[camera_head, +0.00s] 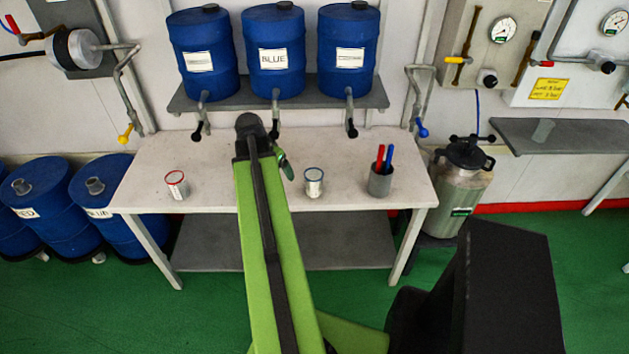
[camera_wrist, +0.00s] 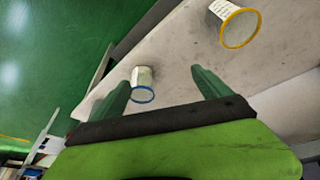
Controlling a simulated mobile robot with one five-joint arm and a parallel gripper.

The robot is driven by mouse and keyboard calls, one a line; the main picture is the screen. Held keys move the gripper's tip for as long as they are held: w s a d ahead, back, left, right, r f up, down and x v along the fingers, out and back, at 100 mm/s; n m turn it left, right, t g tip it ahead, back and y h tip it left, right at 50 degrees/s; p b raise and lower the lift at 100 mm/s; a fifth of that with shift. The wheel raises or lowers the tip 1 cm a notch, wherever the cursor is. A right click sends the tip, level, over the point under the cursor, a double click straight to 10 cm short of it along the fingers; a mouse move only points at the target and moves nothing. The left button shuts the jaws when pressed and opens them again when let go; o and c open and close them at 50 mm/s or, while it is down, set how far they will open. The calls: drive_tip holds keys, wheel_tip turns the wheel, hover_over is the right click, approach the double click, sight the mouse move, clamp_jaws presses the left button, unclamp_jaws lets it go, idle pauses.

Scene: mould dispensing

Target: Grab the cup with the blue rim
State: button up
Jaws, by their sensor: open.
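The cup with the blue rim (camera_head: 314,187) stands upright on the white table, just right of my gripper (camera_head: 284,163) in the head view. In the wrist view the blue-rimmed cup (camera_wrist: 144,75) shows between the fingertips, nearer the left finger, and looks farther off than the fingers. My gripper (camera_wrist: 155,80) is open and empty, with its two green fingers spread apart. My arm hides much of the gripper in the head view.
A red-rimmed cup (camera_head: 176,186) stands at the table's left. A yellow-rimmed cup (camera_wrist: 223,14) shows in the wrist view. A grey holder with red and blue pens (camera_head: 380,182) stands right of the blue-rimmed cup. Blue barrels (camera_head: 274,55) with taps sit on a shelf above.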

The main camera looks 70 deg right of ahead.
sight(314, 184)
drive_tip(key=s+d+r+m, duration=0.1)
drive_tip(key=s+d+m, duration=0.1)
drive_tip(key=s+d, duration=0.4)
drive_tip(key=shift+g, duration=0.4)
drive_tip(key=b+x, duration=0.3)
drive_tip(key=x, duration=0.1)
drive_tip(key=b+x, duration=0.4)
drive_tip(key=a+b+x, duration=0.1)
drive_tip(key=b+x, duration=0.3)
drive_tip(key=shift+s+f, duration=0.15)
drive_tip(key=shift+s, duration=0.2)
drive_tip(key=shift+s+d+f+h+b, duration=0.1)
drive_tip(key=shift+d+h+b, duration=0.1)
drive_tip(key=shift+h+b, duration=0.1)
drive_tip(key=b+x, duration=0.4)
drive_tip(key=x, duration=0.1)
drive_tip(key=shift+d, duration=0.1)
drive_tip(key=shift+r, duration=0.25)
drive_tip(key=shift+c, duration=0.5)
drive_tip(key=c, duration=1.5)
